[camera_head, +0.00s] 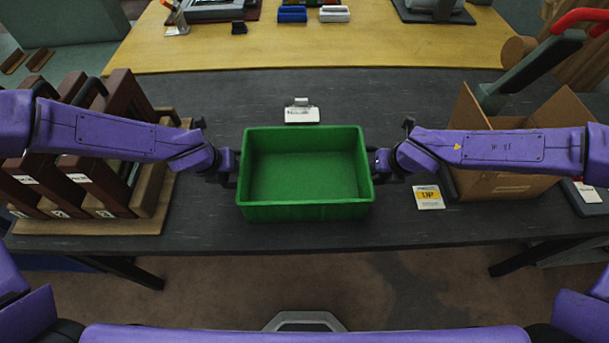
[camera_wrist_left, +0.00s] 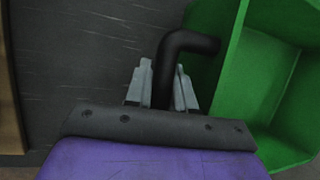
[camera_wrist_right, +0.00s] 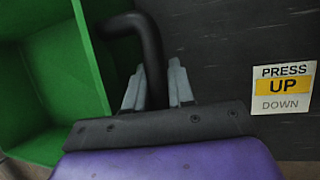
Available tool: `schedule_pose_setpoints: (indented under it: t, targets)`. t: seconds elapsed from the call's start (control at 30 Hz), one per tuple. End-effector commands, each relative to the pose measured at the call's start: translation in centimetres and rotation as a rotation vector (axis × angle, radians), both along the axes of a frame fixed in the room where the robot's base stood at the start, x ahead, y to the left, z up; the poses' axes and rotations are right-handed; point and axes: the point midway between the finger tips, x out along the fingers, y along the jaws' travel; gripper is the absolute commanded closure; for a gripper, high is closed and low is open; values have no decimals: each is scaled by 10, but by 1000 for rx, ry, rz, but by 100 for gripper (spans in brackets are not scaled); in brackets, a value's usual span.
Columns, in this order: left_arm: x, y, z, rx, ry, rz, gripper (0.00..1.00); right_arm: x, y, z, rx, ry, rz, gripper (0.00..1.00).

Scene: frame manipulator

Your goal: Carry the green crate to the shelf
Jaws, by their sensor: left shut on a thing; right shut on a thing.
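The green crate (camera_head: 305,212) is empty and upright at the front middle of the dark table (camera_head: 430,225). I cannot tell whether its base touches the tabletop. My left gripper (camera_head: 232,165) is at its left side, shut on a black bent handle (camera_wrist_left: 185,45) of the crate. My right gripper (camera_head: 378,162) is at its right side, shut on the matching black handle (camera_wrist_right: 150,50). The crate also shows in the left wrist view (camera_wrist_left: 255,75) and in the right wrist view (camera_wrist_right: 65,70). I see no clear shelf in these views.
Dark red frames (camera_head: 110,180) stand on a wooden base at the left. A cardboard box (camera_head: 500,185) stands at the right, behind my right arm. A "PRESS UP DOWN" card (camera_head: 428,197) lies right of the crate. A small label holder (camera_head: 302,113) is behind it. A yellow table (camera_head: 380,45) lies beyond.

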Motion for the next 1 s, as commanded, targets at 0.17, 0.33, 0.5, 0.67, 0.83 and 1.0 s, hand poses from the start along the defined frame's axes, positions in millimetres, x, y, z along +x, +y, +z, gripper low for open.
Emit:
schedule_pose_setpoints:
  t: [0.17,0.33,0.5,0.67,0.83,1.0]
  targets:
    - [1,0,6,-1,-2,0,100,1,0,6,1,-2,0,100]
    - [1,0,25,-1,-2,0,100,1,0,25,0,-2,0,100]
    - [1,0,48,-1,-2,0,100,0,0,48,0,-2,0,100]
    - [0,0,53,0,-1,0,100,0,0,53,0,-1,0,100]
    - [1,0,51,0,-2,0,100,0,0,51,0,-1,0,100]
    - [1,0,51,0,-2,0,100,0,0,51,0,-1,0,100]
